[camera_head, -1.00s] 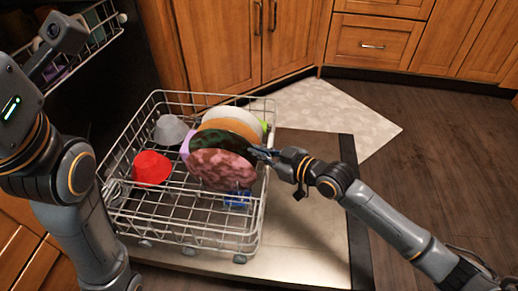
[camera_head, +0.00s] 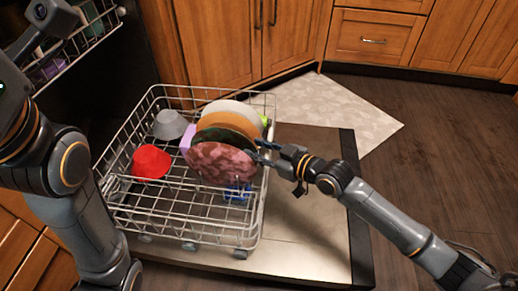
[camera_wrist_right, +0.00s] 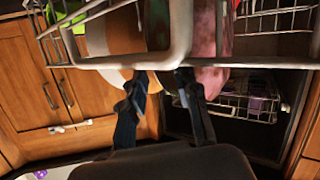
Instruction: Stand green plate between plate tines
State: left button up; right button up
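The dark green plate (camera_head: 233,135) stands on edge in the lower dishwasher rack (camera_head: 190,228), between an orange plate (camera_head: 228,121) behind it and a mottled red plate (camera_head: 222,164) in front. The red plate hides much of it. The tines at its base are hidden. My right gripper (camera_head: 258,151) is at the plates' right edge, with its fingers apart. In the right wrist view, the fingers (camera_wrist_right: 160,77) are spread below the rack rim (camera_wrist_right: 130,60), and a dark green edge (camera_wrist_right: 157,27) shows beyond the rim. My left gripper's fingers are out of view.
A white plate (camera_head: 229,106) stands at the back of the row. A red bowl (camera_head: 150,163) and a grey bowl (camera_head: 169,125) sit to the left in the rack. A blue item (camera_head: 238,193) lies low at the right. Open floor (camera_head: 440,150) lies to the right.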

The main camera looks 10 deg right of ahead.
jog(key=v, duration=1.2)
jog(key=shift+r, duration=0.1)
dwell(0.4)
